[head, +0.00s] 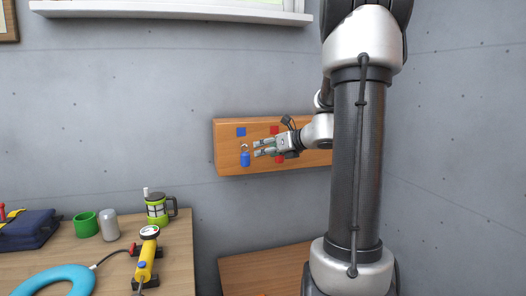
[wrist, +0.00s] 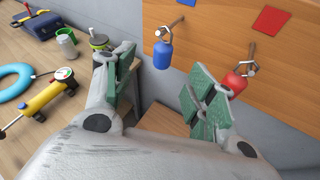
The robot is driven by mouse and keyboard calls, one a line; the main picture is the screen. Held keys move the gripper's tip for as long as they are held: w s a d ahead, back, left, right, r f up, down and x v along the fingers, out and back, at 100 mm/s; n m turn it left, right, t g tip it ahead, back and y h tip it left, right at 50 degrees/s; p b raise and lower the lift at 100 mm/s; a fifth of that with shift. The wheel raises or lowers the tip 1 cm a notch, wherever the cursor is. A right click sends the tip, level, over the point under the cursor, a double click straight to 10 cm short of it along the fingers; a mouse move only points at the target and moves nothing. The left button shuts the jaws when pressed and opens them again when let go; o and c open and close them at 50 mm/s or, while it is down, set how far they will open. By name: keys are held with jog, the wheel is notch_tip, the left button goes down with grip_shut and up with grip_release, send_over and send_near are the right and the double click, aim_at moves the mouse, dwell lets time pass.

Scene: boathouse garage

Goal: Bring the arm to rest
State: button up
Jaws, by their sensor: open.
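My gripper (head: 257,149) is open in front of a wooden board (head: 225,150) on the wall. In the wrist view its two green-padded fingers stand wide apart, and nothing is between the pads (wrist: 165,88). A blue object with a metal loop (wrist: 163,55) hangs from a peg on the board, beyond the gap between the fingers. A similar red object (wrist: 236,82) hangs from another peg, close behind the right finger. I cannot tell whether that finger touches it. My arm reaches across the board's right part and hides it in the head view.
A blue square (head: 241,132) and a red square (head: 275,130) mark the board. A wooden bench (head: 190,250) at left holds a yellow pump (head: 147,258), a turquoise ring (head: 55,281), a green cup (head: 86,225), a lidded mug (head: 157,209) and a dark blue bag (head: 28,230).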

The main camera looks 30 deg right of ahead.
jog(key=s+a+f+n+g+y, duration=0.1)
jog(key=s+a+f+n+g, duration=0.3)
jog(key=s+n, duration=0.55)
jog(key=s+a+f+n+g, duration=0.3)
jog(key=s+f+n+g, duration=0.1)
jog(key=s+n, duration=0.5)
jog(key=s+a+r+n+h, duration=0.2)
jog(key=s+n, duration=0.3)
jog(key=n, duration=0.3)
jog(key=s+a+r+n+g+h, duration=0.1)
jog(key=s+a+r+n+h, duration=0.1)
jog(key=s+n, duration=0.4)
jog(key=shift+s+a+r+n, duration=0.15)
jog(key=shift+a+r+n, duration=0.2)
jog(key=shift+a+n, duration=0.9)
jog(key=shift+d+n, duration=0.4)
jog(key=shift+d, duration=0.05)
